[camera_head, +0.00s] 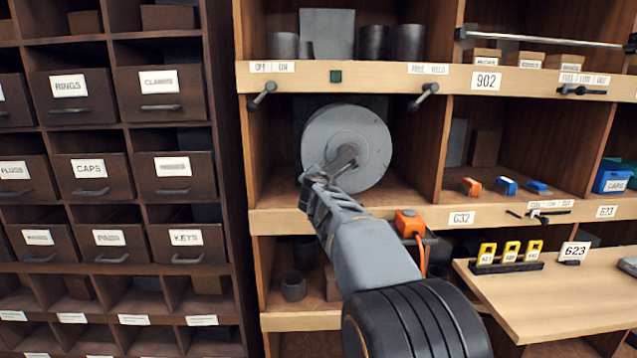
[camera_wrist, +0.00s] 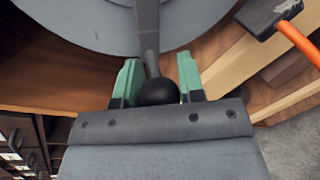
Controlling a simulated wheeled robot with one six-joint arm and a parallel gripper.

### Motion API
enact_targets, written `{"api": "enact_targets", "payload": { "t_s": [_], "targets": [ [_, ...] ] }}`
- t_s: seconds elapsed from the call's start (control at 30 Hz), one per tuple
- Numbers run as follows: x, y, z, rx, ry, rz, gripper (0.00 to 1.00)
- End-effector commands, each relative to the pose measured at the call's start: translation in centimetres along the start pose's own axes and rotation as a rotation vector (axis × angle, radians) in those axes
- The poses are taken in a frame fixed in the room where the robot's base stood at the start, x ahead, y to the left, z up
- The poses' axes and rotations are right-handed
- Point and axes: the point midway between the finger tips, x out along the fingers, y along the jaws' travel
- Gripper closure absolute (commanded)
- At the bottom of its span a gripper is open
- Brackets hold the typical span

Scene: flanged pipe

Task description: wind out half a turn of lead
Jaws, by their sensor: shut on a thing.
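A round grey reel (camera_head: 372,150) stands in an open shelf compartment, its flat face towards me. It also fills the top of the wrist view (camera_wrist: 90,20). A dark grey crank arm (camera_head: 343,160) runs from its hub down and left; in the wrist view the crank arm (camera_wrist: 146,28) ends at a black ball knob (camera_wrist: 158,92). My gripper (camera_head: 312,178) is at the crank's outer end. In the wrist view its green fingers (camera_wrist: 157,80) are shut on the knob, one on each side. No loose lead can be made out.
A shelf edge (camera_head: 390,200) runs below the reel. Two dark pegs (camera_head: 263,95) stick out above it. An orange tool (camera_head: 410,224) hangs right of my arm. A wooden worktop (camera_head: 540,300) juts out at lower right. Drawers (camera_head: 90,178) fill the left.

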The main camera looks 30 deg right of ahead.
Motion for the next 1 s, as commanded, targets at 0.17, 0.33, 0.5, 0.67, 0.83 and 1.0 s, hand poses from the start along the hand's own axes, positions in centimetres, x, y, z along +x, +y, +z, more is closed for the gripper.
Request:
{"api": "enact_targets", "payload": {
  "t_s": [0.17,0.33,0.5,0.67,0.83,1.0],
  "targets": [
    [0.22,-0.99,-0.29,-0.070,-0.012,-0.007,1.00],
    [0.28,-1.28,-0.24,-0.107,-0.020,-0.008,1.00],
    [0.29,-1.37,-0.20,-0.122,-0.023,-0.009,1.00],
    [0.29,-1.36,-0.18,-0.123,-0.023,-0.009,1.00],
    [0.29,-1.35,-0.18,-0.122,-0.023,-0.009,1.00],
    [0.28,-1.32,-0.16,-0.122,-0.023,-0.008,0.50]
  ]
}}
